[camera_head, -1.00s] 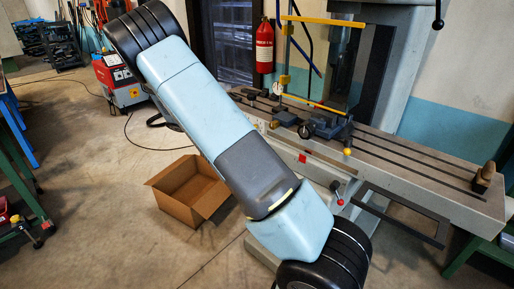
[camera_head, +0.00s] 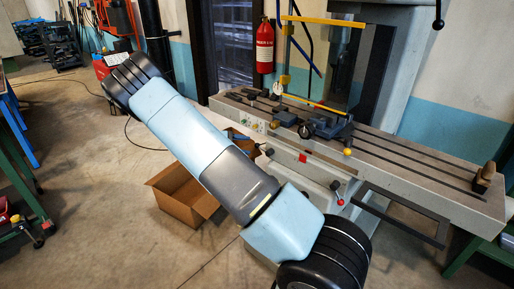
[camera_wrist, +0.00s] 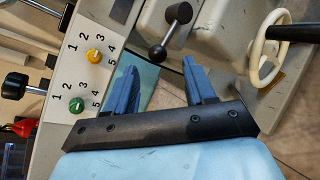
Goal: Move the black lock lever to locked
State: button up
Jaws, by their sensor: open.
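A black lever (camera_wrist: 169,35) with a round hub and a ball knob is at the top middle of the wrist view, on a pale grey machine housing. Its ball end points down and slightly left. I see no mark that tells whether it is locked. My gripper (camera_wrist: 160,64) is open, with two blue fingers apart and nothing between them. The ball knob shows just above and between the fingertips; I cannot tell the depth gap. In the head view the lever and my gripper cannot be made out, with my arm across the middle.
A panel holds a yellow knob (camera_wrist: 95,56) and a green knob (camera_wrist: 77,105) with numbered positions. A cream handwheel (camera_wrist: 268,50) is at the right. Another black knob (camera_wrist: 14,86) is at the left edge. The machine table (camera_head: 430,175) and a cardboard box (camera_head: 182,195) stand near my arm.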

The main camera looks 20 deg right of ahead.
aim_at(257, 145)
jog(key=shift+x, duration=3.1)
jog(key=shift+c, duration=0.2)
grip_shut()
